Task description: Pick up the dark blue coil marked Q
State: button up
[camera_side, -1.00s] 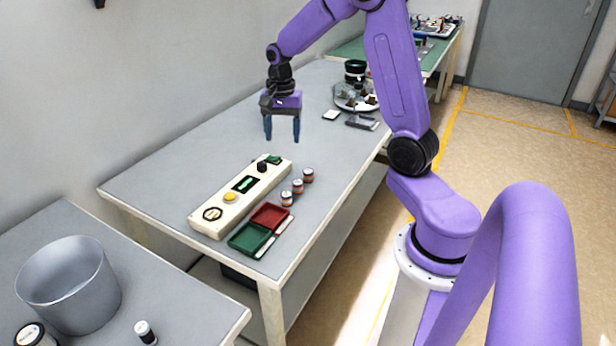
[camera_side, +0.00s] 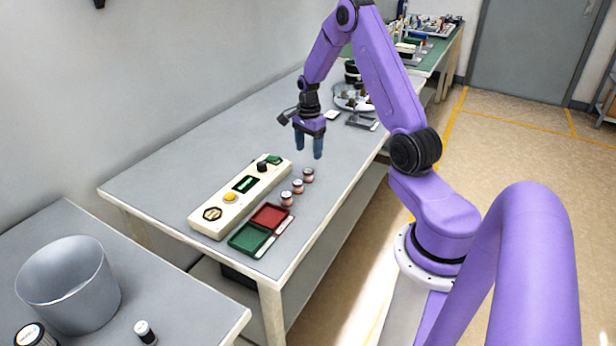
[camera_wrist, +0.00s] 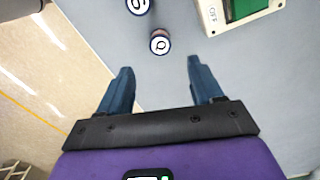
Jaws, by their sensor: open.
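The coil marked Q (camera_wrist: 160,43) shows in the wrist view as a small upright cylinder with a white top and a dark blue rim. In the side view it appears to be the far one (camera_side: 307,175) of a row of three coils on the grey table. My gripper (camera_side: 309,152) is open and empty above the table, just behind that coil. In the wrist view the coil lies ahead of the space between my two blue fingers (camera_wrist: 160,72), apart from both.
Another coil (camera_wrist: 138,5) stands close beyond Q. A cream control box (camera_side: 238,198) lies left of the row. A red tray (camera_side: 286,210) and a green tray (camera_side: 234,244) sit in front.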

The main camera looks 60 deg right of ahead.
aim_at(308, 171)
notch_tip(308, 171, down, 9)
dwell(0.6)
jog(key=c, duration=1.1)
